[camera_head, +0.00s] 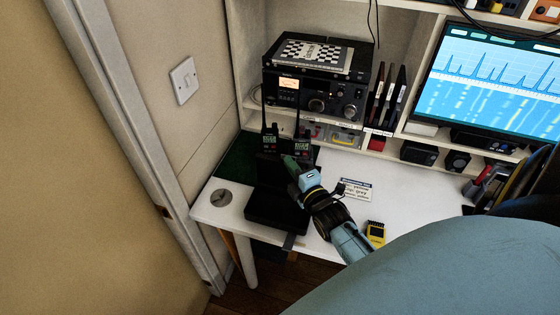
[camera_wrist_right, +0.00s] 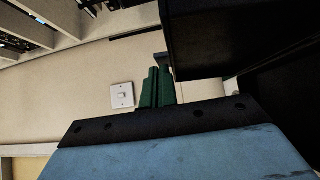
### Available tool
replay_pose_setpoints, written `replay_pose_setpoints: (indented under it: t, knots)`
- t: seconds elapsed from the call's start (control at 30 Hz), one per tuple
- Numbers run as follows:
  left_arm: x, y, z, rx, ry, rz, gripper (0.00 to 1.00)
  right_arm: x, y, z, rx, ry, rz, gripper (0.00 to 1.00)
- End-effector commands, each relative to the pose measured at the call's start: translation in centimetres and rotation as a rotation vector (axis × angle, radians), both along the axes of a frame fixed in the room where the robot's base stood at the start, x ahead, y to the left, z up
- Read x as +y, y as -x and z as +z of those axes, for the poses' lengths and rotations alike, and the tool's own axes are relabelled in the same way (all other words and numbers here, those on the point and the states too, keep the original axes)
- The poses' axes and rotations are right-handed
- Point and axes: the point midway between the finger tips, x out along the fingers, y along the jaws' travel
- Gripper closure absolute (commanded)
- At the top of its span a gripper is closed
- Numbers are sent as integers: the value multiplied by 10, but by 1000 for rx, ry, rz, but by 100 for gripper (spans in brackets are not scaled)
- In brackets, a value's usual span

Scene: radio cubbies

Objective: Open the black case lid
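The black case (camera_head: 275,211) sits on the white desk near its left end. Its dark lid (camera_head: 267,170) appears raised at the back of the case, leaning up in front of the radios. My right gripper (camera_head: 291,162) is at the right side of the lid; I cannot tell whether it touches. In the right wrist view, the green fingers (camera_wrist_right: 157,88) lie close together, with nothing visible between them. Black panels of the case (camera_wrist_right: 225,40) fill the upper right of that view. My left gripper is not in view.
Two handheld radios (camera_head: 302,148) stand behind the case, below a large radio set (camera_head: 315,97). A round grey disc (camera_head: 221,198) lies left of the case. A yellow device (camera_head: 376,234) and a printed card (camera_head: 355,190) lie to the right. The wall bounds the left.

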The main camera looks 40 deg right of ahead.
Motion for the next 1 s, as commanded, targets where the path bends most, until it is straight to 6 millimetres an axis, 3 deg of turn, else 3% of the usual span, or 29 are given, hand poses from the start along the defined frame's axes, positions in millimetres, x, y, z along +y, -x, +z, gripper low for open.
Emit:
replay_pose_setpoints:
  t: [0.43,0.67,0.7,1.0]
  knots:
    - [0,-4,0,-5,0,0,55,0,-2,0,-1,0,3,100]
    - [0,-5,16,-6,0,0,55,29,9,4,1,-5,9,100]
    - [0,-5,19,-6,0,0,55,37,12,5,1,-4,12,100]
    - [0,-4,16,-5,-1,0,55,46,78,5,2,0,12,100]
